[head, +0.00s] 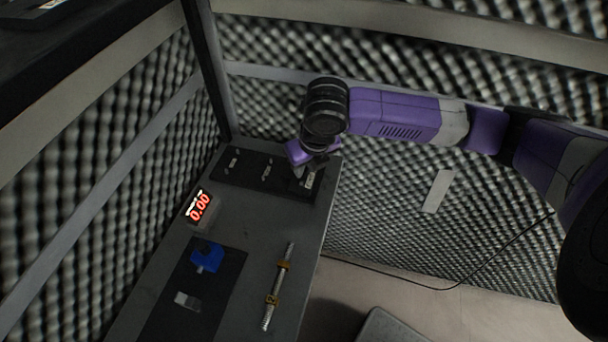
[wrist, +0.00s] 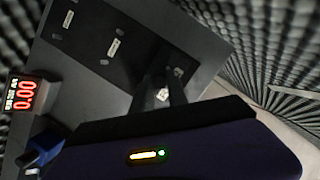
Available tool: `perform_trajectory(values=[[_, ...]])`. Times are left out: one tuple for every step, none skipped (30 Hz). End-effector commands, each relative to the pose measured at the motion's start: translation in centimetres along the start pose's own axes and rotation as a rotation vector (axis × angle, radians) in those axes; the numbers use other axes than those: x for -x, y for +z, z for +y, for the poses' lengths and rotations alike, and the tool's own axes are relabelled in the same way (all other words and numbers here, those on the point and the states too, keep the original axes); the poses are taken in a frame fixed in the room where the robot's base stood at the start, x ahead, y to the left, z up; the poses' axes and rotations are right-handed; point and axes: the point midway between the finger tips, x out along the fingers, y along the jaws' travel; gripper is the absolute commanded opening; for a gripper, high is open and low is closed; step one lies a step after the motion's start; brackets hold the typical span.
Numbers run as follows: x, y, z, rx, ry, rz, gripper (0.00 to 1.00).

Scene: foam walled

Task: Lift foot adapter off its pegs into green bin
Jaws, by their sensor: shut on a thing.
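My gripper (head: 313,167) is over the right end of a black board (head: 246,183) at the back of the bench. In the wrist view the two dark fingers of my gripper (wrist: 167,92) reach down to the near end of the same board (wrist: 88,66). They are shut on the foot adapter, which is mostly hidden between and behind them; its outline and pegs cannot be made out. A pale patch shows beside the fingertips. I cannot tell whether the adapter is clear of the board. No green bin shows in either view.
A red 0.00 display (head: 200,207) stands at the bench's left edge. A blue block (head: 207,257) and a small pale block (head: 187,301) sit on a dark mat (head: 222,292). A ribbed rod with yellow collars (head: 276,287) lies to their right. Foam walls close in behind and left.

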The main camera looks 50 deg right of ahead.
Motion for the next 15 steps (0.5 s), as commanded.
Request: perform_trajectory(values=[[0.0,0.0,0.0,0.000,0.000,-0.001,0.00],[0.0,0.0,0.0,0.000,0.000,-0.001,0.00],[0.1,0.1,0.0,0.000,0.000,-0.001,0.00],[0.1,0.1,0.0,0.000,0.000,-0.001,0.00],[0.1,0.1,0.0,0.000,0.000,-0.001,0.00],[0.3,0.1,0.0,0.000,0.000,-0.002,0.00],[0.4,0.2,0.0,0.000,0.000,-0.002,0.00],[0.6,0.2,0.0,0.000,0.001,-0.002,0.00],[0.8,0.3,0.0,0.001,0.001,-0.002,0.00],[1.1,0.4,0.0,0.001,0.001,-0.002,0.00],[1.3,0.5,0.0,0.001,0.000,-0.002,0.00],[1.8,0.7,0.0,0.001,0.000,-0.003,0.00],[2.3,0.8,0.0,0.002,0.000,-0.003,0.00],[2.8,0.9,0.0,0.004,0.000,-0.004,0.00],[3.5,1.2,0.0,0.003,0.000,-0.005,0.00]])
